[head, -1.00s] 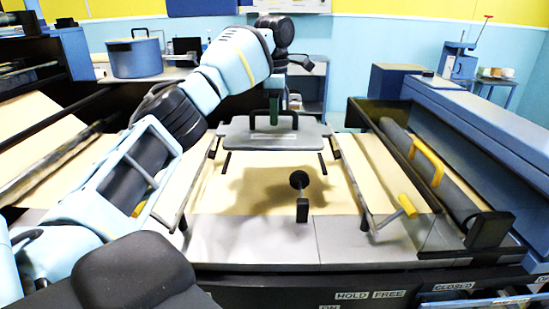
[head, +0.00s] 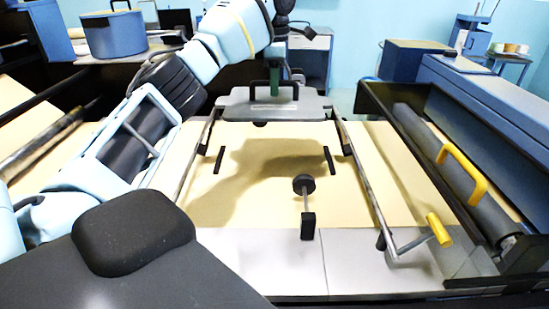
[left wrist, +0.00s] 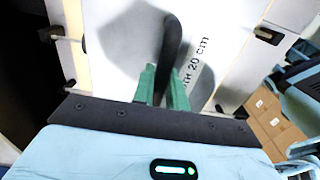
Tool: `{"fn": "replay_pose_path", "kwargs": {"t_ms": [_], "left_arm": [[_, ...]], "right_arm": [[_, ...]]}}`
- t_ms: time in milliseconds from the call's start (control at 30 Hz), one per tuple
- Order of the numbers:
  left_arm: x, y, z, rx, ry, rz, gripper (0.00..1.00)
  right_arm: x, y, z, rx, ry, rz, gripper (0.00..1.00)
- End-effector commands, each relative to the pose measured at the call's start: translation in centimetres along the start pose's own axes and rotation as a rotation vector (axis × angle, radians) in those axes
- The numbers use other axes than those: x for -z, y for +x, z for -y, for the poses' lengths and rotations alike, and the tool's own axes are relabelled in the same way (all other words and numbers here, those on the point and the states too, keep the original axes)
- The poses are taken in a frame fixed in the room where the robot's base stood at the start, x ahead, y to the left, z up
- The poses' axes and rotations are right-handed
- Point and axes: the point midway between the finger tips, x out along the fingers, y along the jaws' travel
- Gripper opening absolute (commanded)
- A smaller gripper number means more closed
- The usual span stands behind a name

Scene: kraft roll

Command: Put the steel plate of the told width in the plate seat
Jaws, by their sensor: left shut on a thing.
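A grey steel plate (head: 240,107) with a black bow handle (head: 258,91) is held above the far part of the cream paper bed. My left gripper (head: 275,82) is shut on that handle. In the left wrist view its green fingers (left wrist: 162,88) grip the dark handle (left wrist: 173,45), and the pale plate (left wrist: 118,50) carries print ending in "20 cm"; the rest is covered. A shadow lies on the paper below. Two short black guides (head: 219,160) (head: 329,160) stand on the paper, nearer than the plate. I cannot tell for sure which part is the plate seat. My right gripper is not in view.
A black knob on a thin rod (head: 304,185) stands at the front middle of the bed. Long rails run along both sides; the right one has a yellow-gripped crank (head: 438,229). A dark roll with a yellow handle (head: 464,172) lies at the right.

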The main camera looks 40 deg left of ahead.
Motion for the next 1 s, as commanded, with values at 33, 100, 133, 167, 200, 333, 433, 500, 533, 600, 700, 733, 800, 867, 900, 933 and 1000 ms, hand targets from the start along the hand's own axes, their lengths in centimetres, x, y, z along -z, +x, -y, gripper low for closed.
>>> {"fn": "replay_pose_path", "kwargs": {"t_ms": [33,100,133,167,200,333,433,500,533,600,700,733,800,867,900,933,1000], "left_arm": [[0.0,-0.3,0.0,-0.004,0.001,0.004,0.00],[0.0,-0.2,0.0,-0.003,0.002,0.004,0.00],[0.0,-0.1,0.0,-0.003,0.002,0.003,0.00],[0.0,0.1,0.0,-0.002,0.002,0.003,0.00],[0.0,0.5,0.0,-0.001,0.002,0.003,0.00],[0.0,2.3,0.1,0.001,0.002,0.002,0.00],[-0.1,3.9,0.1,0.000,0.003,0.003,0.00],[-0.1,4.9,0.1,0.000,0.003,0.002,0.00],[-0.1,5.4,0.1,0.000,0.003,0.003,0.00],[-0.1,6.4,0.1,-0.001,0.002,0.003,0.00],[-0.1,8.0,0.1,-0.001,0.003,0.004,0.00],[-0.1,8.5,0.1,0.000,0.003,0.003,0.00],[0.0,9.6,0.0,-0.001,0.001,0.003,0.00],[0.0,10.7,0.0,-0.002,0.000,0.002,0.00],[0.0,11.3,0.0,-0.002,0.000,0.002,0.00],[0.0,11.7,0.0,-0.002,0.000,0.002,0.00],[0.0,12.4,0.0,-0.004,0.000,0.003,0.00]], "right_arm": [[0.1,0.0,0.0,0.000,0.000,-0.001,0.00],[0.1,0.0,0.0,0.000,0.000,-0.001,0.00],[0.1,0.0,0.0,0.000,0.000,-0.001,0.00],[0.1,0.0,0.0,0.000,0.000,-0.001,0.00],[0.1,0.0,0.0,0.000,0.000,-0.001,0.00],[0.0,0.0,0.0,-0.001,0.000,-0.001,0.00],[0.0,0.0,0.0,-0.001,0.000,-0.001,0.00],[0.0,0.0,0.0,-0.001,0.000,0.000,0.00],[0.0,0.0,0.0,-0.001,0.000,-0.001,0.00],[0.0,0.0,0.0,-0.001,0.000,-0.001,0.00],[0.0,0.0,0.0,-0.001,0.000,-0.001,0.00],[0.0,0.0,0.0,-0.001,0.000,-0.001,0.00],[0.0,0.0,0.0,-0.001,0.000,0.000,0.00],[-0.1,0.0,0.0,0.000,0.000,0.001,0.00],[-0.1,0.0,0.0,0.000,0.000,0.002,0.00],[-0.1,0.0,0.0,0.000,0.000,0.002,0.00],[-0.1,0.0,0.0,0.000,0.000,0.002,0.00]]}}
